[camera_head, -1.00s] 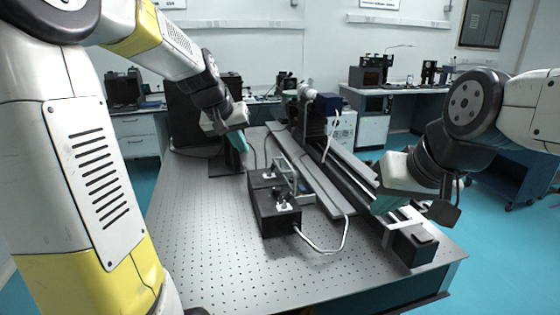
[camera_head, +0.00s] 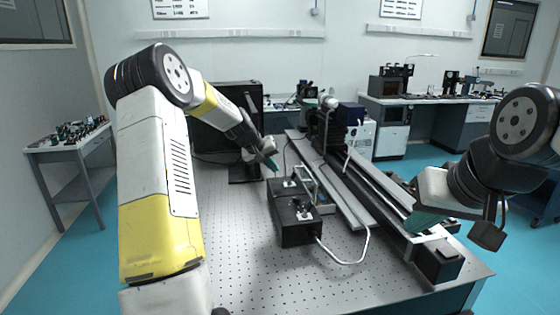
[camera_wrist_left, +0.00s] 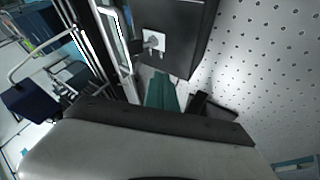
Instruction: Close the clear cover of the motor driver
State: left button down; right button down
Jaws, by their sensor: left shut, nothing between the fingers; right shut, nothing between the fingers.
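The motor driver is a black box (camera_head: 300,234) on the perforated table, with small white-plated fittings on top. Its clear cover (camera_head: 307,180) shows as a pale-edged frame standing raised along the box's right side. It also shows in the left wrist view as a bright-edged frame (camera_wrist_left: 122,45) beside the black box (camera_wrist_left: 193,50). My left gripper (camera_head: 273,167) is shut and empty near the far end of the box. Its teal fingers (camera_wrist_left: 160,93) point at that end in the left wrist view. Whether they touch it I cannot tell. My right gripper (camera_head: 425,221) is shut and empty over the rail at right.
A long rail assembly (camera_head: 372,185) runs along the table, right of the motor driver. A pale cable (camera_head: 350,262) loops from the box's near end. A dark panel (camera_head: 228,135) stands behind my left forearm. The perforated tabletop (camera_head: 250,275) is clear left and in front.

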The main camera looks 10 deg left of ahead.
pick_arm(q)
jog(key=x, duration=0.3)
jog(key=shift+w+d+f, duration=0.2)
jog(key=shift+d, duration=0.05)
jog(key=shift+w+d+r, duration=0.2)
jog(key=shift+d, duration=0.4)
jog(key=shift+w+d+r, duration=0.15)
jog(key=shift+w+d, duration=0.05)
jog(key=shift+d, duration=0.4)
jog(key=shift+w+d, duration=0.2)
jog(key=shift+d, duration=0.25)
jog(key=shift+r, duration=0.15)
